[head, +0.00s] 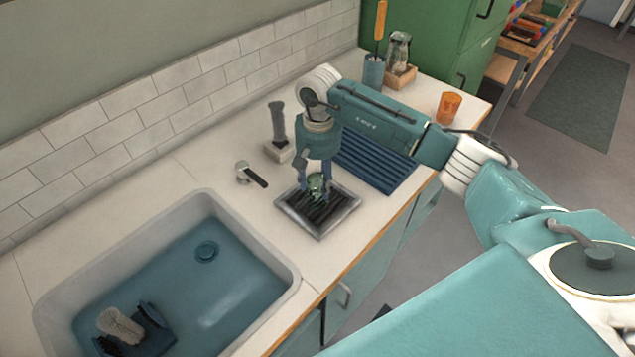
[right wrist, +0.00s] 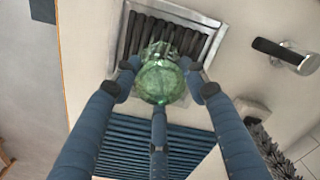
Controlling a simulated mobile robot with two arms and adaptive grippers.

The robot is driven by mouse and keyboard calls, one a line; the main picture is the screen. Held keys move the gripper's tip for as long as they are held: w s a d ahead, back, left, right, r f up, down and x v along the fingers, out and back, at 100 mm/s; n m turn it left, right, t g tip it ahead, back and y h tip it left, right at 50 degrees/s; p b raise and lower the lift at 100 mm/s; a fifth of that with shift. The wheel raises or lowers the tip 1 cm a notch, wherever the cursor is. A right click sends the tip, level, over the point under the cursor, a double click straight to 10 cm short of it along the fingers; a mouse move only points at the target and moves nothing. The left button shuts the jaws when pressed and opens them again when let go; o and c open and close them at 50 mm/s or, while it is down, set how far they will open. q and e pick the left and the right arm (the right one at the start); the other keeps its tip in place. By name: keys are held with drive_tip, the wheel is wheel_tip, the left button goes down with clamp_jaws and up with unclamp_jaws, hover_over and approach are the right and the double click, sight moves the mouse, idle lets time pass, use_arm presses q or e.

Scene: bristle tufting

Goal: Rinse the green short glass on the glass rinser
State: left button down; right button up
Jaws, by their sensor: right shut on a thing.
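The green short glass (right wrist: 161,78) is held between the fingers of my right gripper (head: 316,188). In the head view the glass (head: 316,183) is small and partly covered by the fingers. It is over the glass rinser (head: 291,203), a square metal tray with dark bars. The rinser (right wrist: 205,24) lies behind the glass in the right wrist view. I cannot tell whether the glass touches the bars. My left gripper is not in view.
A sink (head: 190,290) with a brush (head: 120,325) in it is to the left. An orange cup (head: 448,106) stands near the counter's far right edge.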

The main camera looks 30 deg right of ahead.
drive_tip(key=shift+s+f, duration=0.1)
drive_tip(key=shift+r+p, duration=1.65)
drive_tip(key=shift+r, duration=1.95)
